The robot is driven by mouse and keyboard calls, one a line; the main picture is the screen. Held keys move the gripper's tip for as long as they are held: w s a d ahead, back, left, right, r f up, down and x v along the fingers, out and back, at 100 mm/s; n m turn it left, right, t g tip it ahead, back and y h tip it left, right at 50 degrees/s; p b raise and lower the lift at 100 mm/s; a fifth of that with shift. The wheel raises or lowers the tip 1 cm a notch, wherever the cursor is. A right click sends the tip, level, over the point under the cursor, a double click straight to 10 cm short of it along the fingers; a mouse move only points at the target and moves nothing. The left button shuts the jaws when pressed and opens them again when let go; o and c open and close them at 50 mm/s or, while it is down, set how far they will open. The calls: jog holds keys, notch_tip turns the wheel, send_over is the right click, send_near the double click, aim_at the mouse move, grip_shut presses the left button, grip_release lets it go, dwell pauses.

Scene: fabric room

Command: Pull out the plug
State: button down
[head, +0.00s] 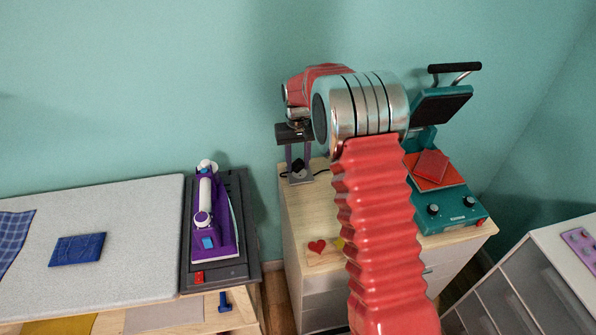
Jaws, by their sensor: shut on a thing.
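The plug (298,166) is a small black piece at the back left corner of the wooden cabinet top. A dark cable (321,172) runs from it to the right. My gripper (298,172) points down at that corner with its two grey fingers on either side of the plug, shut on it. Whether the plug sits in a socket is too small to tell; the fingers hide its lower part.
A teal heat press (450,208) with its lid raised stands on the cabinet (300,215), red cloth (431,166) on its plate. A purple iron (210,225) rests on a dark stand to the left, beside a grey ironing board (130,225). My arm hides the cabinet's middle.

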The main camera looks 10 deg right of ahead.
aim_at(298, 161)
jog(key=shift+r, duration=2.1)
jog(key=shift+w+r, duration=0.1)
jog(key=s, duration=1.1)
jog(key=shift+s+d+r, duration=0.2)
jog(key=shift+d+r, duration=0.1)
jog(key=shift+r, duration=0.1)
jog(key=shift+s, duration=0.1)
